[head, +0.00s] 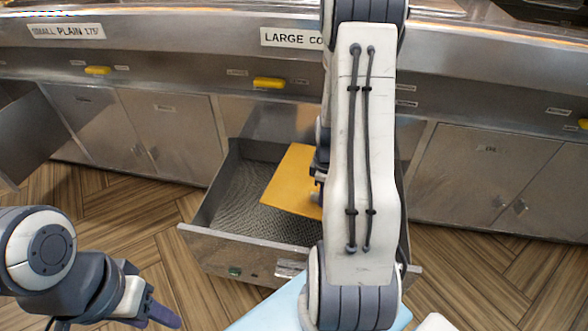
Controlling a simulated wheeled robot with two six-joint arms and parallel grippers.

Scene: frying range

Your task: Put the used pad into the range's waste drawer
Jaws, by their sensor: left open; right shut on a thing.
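The orange-yellow pad (290,185) is a flat sheet over the open waste drawer (232,252), within its outline in the head view. I cannot tell how high above the drawer floor it is. My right gripper (319,176) is shut on the pad's right side and is mostly hidden by my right arm, which also covers the right part of the drawer. The visible part of the drawer's inside is dark mesh and looks empty. My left gripper (160,312) is open at the lower left, away from the pad and drawer.
The steel range has closed doors (475,177) at the right and yellow handles (269,83) along its front. A panel (30,135) stands out at the far left. A light blue surface (268,311) is at the bottom edge. Wooden floor (135,220) lies clear left of the drawer.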

